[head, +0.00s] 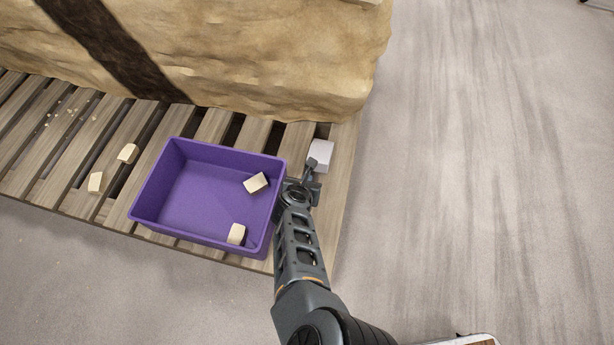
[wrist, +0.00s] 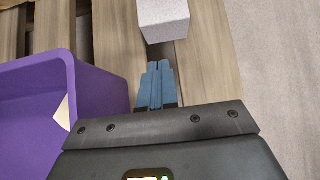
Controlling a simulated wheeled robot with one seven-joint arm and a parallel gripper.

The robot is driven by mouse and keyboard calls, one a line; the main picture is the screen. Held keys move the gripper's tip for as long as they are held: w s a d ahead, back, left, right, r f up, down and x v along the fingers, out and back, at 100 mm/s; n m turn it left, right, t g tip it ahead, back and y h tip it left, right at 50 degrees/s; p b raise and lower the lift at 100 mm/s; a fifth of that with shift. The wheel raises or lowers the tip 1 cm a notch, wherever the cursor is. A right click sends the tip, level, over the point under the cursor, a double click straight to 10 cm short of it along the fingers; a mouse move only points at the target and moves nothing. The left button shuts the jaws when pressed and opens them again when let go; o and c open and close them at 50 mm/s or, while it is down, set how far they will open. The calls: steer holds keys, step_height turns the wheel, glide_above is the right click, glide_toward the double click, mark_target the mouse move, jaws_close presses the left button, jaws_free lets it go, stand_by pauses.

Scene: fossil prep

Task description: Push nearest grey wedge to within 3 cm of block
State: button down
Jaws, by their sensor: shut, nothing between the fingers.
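A light grey wedge (head: 321,153) lies on the pallet's right end, just in front of the large tan rock block (head: 250,60). A narrow strip of wood shows between wedge and block; I cannot measure it. My gripper (head: 312,165) is shut and empty, low over the slats on the near side of the wedge. In the wrist view the grey wedge (wrist: 164,18) is at the top, straight ahead of the shut blue fingertips (wrist: 159,68). A small gap seems to show between tips and wedge; contact is hard to judge. No other grey wedge shows.
A purple bin (head: 200,200) with two cream pieces inside stands directly left of my gripper. Two more cream pieces (head: 128,153) and small crumbs lie on the wooden pallet (head: 340,165) farther left. The pallet's right edge is close to the wedge, with open floor (head: 480,170) beyond.

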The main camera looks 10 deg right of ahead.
steer(key=p+v, duration=0.6)
steer(key=v, duration=0.1)
steer(key=shift+s+r, duration=0.25)
